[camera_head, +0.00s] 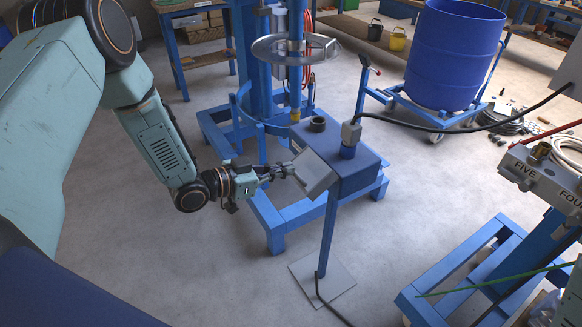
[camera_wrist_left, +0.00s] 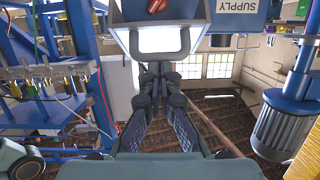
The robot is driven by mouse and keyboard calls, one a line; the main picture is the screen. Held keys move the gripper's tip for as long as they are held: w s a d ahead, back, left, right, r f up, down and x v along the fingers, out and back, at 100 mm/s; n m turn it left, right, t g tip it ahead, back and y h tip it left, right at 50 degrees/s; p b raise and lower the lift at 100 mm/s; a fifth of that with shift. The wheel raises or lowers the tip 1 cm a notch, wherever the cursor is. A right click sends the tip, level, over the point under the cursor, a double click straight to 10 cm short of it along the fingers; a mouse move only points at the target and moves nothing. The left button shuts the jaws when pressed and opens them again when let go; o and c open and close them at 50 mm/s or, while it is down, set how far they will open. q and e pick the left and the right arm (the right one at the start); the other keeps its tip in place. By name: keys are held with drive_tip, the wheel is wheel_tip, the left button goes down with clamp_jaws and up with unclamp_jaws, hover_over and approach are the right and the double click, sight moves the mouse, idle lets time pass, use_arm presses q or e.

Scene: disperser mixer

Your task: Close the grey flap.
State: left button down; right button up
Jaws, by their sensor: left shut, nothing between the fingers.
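The grey flap (camera_head: 314,173) is a flat square plate at the near left end of a blue box (camera_head: 352,165) on a post. It stands out from the box at a tilt. My left gripper (camera_head: 288,170) is shut and empty, its tips at the flap's left edge. I cannot tell if they touch it. My right gripper is not in view.
A black cable (camera_head: 460,128) runs from the box to the right. A blue drum (camera_head: 452,55) stands behind right. The floor at front centre is mostly clear.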

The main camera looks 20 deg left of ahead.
use_arm(q)
drive_tip(key=f+t+b, duration=0.1)
drive_tip(key=b, duration=0.2)
drive_tip(key=f+t+h+b, duration=0.1)
drive_tip(key=f+b, duration=0.1)
drive_tip(key=f+t+h+b, duration=0.1)
drive_tip(key=f+b, duration=0.1)
drive_tip(key=b, duration=0.1)
drive_tip(key=shift+s+a+b, duration=0.15)
drive_tip(key=shift+a+b, duration=0.1)
drive_tip(key=shift+b, duration=0.05)
drive_tip(key=shift+f, duration=0.1)
idle(1.2)
